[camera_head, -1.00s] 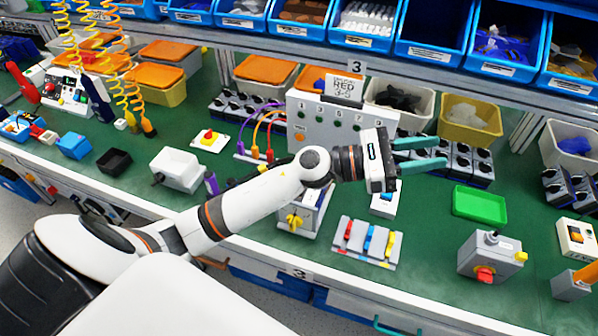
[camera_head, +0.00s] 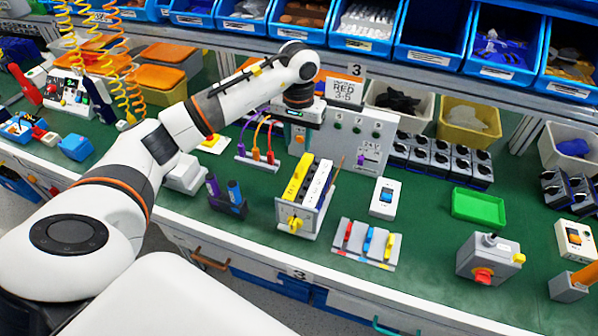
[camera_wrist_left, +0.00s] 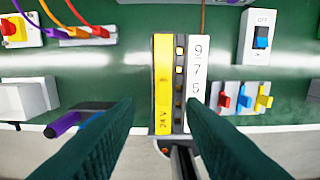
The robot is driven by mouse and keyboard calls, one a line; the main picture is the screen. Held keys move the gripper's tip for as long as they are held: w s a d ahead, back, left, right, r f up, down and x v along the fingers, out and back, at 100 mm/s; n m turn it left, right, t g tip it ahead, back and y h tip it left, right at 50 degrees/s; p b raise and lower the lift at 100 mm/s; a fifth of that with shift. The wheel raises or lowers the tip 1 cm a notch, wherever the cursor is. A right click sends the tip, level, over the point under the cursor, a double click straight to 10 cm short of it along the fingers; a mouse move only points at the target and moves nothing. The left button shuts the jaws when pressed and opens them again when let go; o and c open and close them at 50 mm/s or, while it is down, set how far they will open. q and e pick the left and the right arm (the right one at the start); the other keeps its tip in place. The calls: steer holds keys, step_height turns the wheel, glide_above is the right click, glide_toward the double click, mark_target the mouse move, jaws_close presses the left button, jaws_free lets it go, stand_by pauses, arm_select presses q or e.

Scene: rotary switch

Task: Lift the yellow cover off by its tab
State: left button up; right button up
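The yellow cover (camera_head: 297,178) is a long yellow strip marked 24V on the left side of the top of a grey switch unit (camera_head: 311,211). A white numbered strip (camera_head: 317,184) lies beside it, with a dark slotted row between. In the left wrist view the yellow cover (camera_wrist_left: 163,85) lies ahead, between the fingers in the picture. My left gripper (camera_wrist_left: 160,104) is open and empty, apart from the cover. In the head view its hand (camera_head: 305,111) is behind the unit; its fingers are not clear. I cannot make out the tab. My right gripper is not in view.
A grey panel (camera_head: 365,135) stands behind the unit. A white switch box (camera_head: 385,198) and a plate of coloured levers (camera_head: 366,243) are to its right. A black holder with purple and blue pieces (camera_head: 228,200) is to its left. Green bench shows between them.

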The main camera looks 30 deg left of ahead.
mark_target(299, 168)
arm_select(q)
step_height(299, 168, down, 4)
steer(key=shift+r+p, duration=0.25)
steer(key=shift+p, duration=0.2)
steer(key=shift+s+d+f+p, duration=0.15)
steer(key=shift+f+p, duration=0.25)
steer(key=shift+f, duration=0.1)
steer(key=f, duration=0.1)
steer(key=f+p, duration=0.2)
steer(key=shift+s+d+f, duration=0.25)
steer(key=shift+f, duration=0.55)
jaws_close()
